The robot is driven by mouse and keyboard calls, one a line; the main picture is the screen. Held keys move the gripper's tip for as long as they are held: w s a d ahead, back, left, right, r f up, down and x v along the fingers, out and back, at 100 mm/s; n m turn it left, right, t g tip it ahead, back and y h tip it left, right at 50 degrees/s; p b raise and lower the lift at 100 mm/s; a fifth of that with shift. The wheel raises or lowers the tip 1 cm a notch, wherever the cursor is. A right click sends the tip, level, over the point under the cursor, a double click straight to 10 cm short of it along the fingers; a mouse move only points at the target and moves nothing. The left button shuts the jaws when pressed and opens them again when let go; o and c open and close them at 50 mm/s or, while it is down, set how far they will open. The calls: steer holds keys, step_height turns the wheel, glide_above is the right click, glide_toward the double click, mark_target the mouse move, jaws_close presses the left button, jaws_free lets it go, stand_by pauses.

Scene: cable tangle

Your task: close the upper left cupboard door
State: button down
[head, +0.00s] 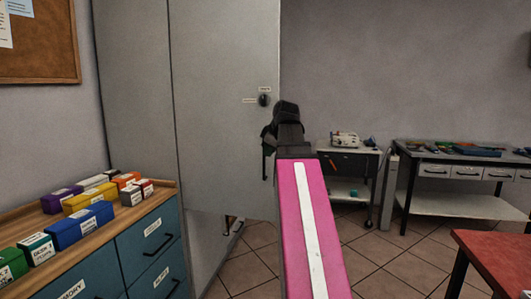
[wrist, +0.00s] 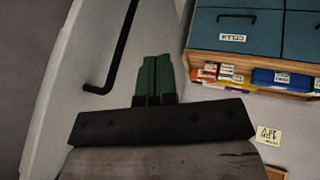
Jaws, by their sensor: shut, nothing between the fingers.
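The upper left cupboard door (head: 222,110) is a tall light grey panel that stands open, swung out from the grey cupboard. Its bottom edge hangs above the floor, and a dark knob and small labels show near its right edge. A black bar handle (head: 265,165) shows beside my arm; a bar handle (wrist: 121,50) on a pale panel also shows in the wrist view. My gripper (head: 285,112) is in front of the door's right edge in the head view. In the wrist view its green fingers (wrist: 156,78) are together and empty, right of the handle. I cannot tell whether they touch the door.
A blue drawer cabinet (head: 148,238) with a wooden top and several coloured boxes stands at the left. A trolley (head: 345,165) and a workbench (head: 465,160) stand behind at the right. A red table (head: 495,255) is at the near right. Tiled floor lies open between.

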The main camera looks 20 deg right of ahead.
step_height(320, 180, up, 6)
steer(key=s+d+n, duration=0.1)
steer(key=s, duration=0.2)
steer(key=w+f, duration=0.7)
steer(key=w, duration=0.3)
steer(key=shift+d+f+t, duration=0.15)
steer(key=shift+f+t, duration=0.25)
